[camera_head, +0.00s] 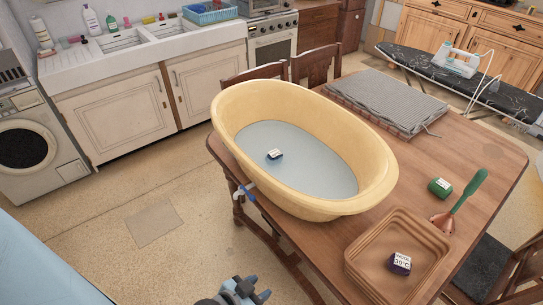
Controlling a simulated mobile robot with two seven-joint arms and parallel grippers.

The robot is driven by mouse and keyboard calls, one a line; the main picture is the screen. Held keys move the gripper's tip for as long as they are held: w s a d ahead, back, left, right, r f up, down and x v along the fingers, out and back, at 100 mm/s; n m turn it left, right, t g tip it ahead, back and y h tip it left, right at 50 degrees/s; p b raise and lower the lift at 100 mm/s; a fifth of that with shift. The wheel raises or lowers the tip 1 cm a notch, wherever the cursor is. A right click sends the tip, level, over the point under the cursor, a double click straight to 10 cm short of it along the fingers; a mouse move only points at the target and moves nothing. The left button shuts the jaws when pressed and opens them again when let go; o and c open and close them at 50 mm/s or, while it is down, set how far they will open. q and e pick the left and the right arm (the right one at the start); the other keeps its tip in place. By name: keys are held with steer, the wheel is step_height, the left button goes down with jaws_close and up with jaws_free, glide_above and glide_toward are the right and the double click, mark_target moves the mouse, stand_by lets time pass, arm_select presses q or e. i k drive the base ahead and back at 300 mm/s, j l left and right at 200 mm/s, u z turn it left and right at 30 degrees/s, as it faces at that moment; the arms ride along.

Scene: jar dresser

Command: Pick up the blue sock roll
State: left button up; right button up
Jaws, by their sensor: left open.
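A small dark blue roll with a white label (275,154) lies on the pale blue floor of the yellow oval tub (378,185). It looks like the blue sock roll. The tub stands on the wooden table. My left gripper (254,291) is at the bottom edge of the head view, in front of the table and well apart from the tub and roll. It is open, and nothing shows between its fingers. My right gripper is not in view.
A brown tray (354,258) holds a purple roll labelled wool 30°C (400,264). A folded grey mat (385,100) lies at the back. The tub's high wall surrounds the blue roll.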

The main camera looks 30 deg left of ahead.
mark_target(274, 154)
steer(key=i+j+z, duration=0.1)
steer(key=j, duration=1.5)
steer(key=i+j+z, duration=0.15)
steer(key=j, duration=1.45)
